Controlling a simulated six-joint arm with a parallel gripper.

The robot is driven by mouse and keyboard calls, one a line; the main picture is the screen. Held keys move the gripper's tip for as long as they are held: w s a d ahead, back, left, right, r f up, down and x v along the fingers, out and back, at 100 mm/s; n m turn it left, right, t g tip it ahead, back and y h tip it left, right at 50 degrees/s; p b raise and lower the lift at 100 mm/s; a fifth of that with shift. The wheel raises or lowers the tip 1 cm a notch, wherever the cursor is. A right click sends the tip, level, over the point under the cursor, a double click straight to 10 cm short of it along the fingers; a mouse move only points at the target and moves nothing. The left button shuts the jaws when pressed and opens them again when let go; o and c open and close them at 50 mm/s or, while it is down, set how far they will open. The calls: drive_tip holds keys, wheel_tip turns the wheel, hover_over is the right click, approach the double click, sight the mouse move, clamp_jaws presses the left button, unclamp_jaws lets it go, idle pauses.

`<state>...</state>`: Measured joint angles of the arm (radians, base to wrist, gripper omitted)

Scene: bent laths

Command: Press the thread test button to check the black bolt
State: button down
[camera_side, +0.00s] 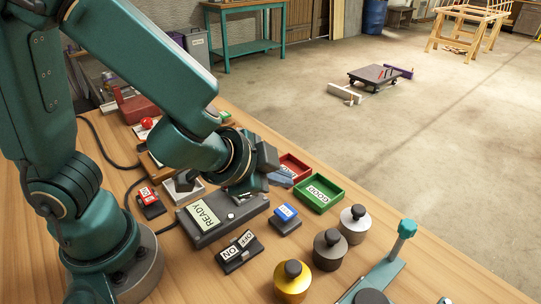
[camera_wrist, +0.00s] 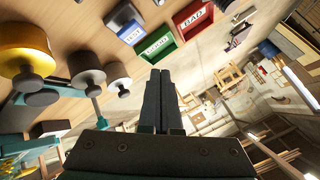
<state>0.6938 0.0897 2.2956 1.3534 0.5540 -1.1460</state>
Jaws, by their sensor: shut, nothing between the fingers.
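A blue button (camera_side: 286,213) on a dark base stands right of the grey tester box. In the wrist view the blue button (camera_wrist: 130,32) carries a label that seems to read TEST. The tester box (camera_side: 228,215) has a pale display reading READY. My gripper (camera_side: 258,184) is over the back of the tester box, behind and left of the blue button and apart from it. In the wrist view my gripper's fingers (camera_wrist: 160,80) are together with nothing between them. I cannot make out the black bolt in either view.
A green tray marked GOOD (camera_side: 320,194) and a red tray (camera_side: 292,167), marked BAD in the wrist view, stand behind the button. A yellow weight (camera_side: 292,281), a dark weight (camera_side: 330,250) and a silver weight (camera_side: 355,224) stand in front. A black switch block (camera_side: 239,251) is nearby.

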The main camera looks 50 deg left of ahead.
sight(287, 208)
drive_tip(key=shift+f, duration=2.3)
idle(0.4)
drive_tip(key=shift+f, duration=0.45)
drive_tip(key=shift+f, duration=0.75)
idle(0.7)
drive_tip(key=shift+r, duration=1.2)
drive_tip(key=shift+r, duration=2.5)
